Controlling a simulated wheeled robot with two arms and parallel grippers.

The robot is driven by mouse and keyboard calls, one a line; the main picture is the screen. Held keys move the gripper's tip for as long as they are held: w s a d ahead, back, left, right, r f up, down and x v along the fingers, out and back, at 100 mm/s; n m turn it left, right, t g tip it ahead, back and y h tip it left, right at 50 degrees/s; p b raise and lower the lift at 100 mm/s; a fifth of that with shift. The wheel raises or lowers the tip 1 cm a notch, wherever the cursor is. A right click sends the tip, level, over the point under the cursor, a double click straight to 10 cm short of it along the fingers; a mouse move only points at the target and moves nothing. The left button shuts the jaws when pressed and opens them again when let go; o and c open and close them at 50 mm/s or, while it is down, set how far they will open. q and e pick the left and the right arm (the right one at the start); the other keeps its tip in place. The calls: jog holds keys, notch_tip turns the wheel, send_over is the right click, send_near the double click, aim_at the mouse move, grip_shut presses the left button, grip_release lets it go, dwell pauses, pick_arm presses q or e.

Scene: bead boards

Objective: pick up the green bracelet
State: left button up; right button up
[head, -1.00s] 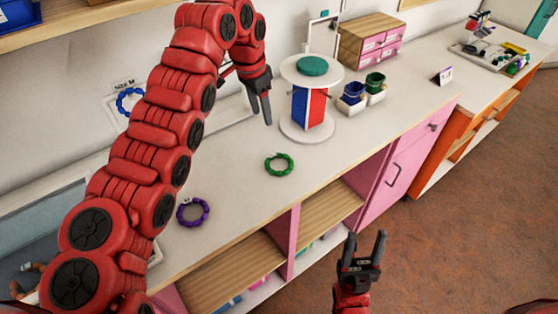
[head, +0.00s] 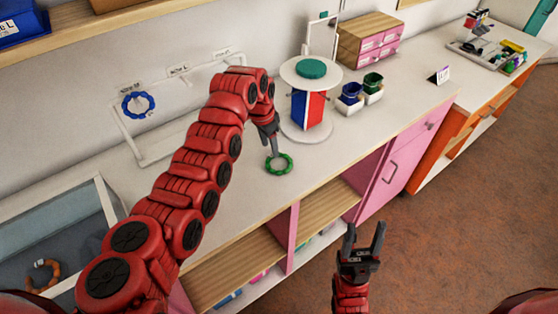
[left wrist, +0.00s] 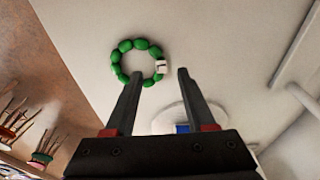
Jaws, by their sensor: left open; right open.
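The green bracelet (head: 281,172) is a ring of green beads lying flat on the pale counter (head: 240,205), near its front edge. In the left wrist view the bracelet (left wrist: 117,57) shows a white bead or tag on its right side. My left gripper (head: 276,150) is open and points down at the bracelet's far side. In the left wrist view the gripper's fingertips (left wrist: 160,76) are apart, with the tagged side of the ring between and beyond them; contact cannot be told. My right gripper (head: 365,238) is open and empty, in front of the counter.
A round stand (head: 308,133) with a red, white and blue column is just behind the left gripper. A blue bracelet (head: 127,103) hangs on a white rack at the wall. An orange bracelet (head: 42,282) lies in a tray at left. Small cups (head: 373,83) stand right of the stand.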

aim_at(289, 160)
pick_arm(q)
jog(key=shift+w+d+f+p, duration=0.2)
jog(key=shift+f+p, duration=0.15)
jog(key=shift+f, duration=0.6)
jog(key=shift+w+d+f+p, duration=0.15)
jog(key=shift+f+p, duration=0.15)
jog(key=shift+f, duration=0.6)
jog(key=shift+a, duration=0.1)
grip_shut()
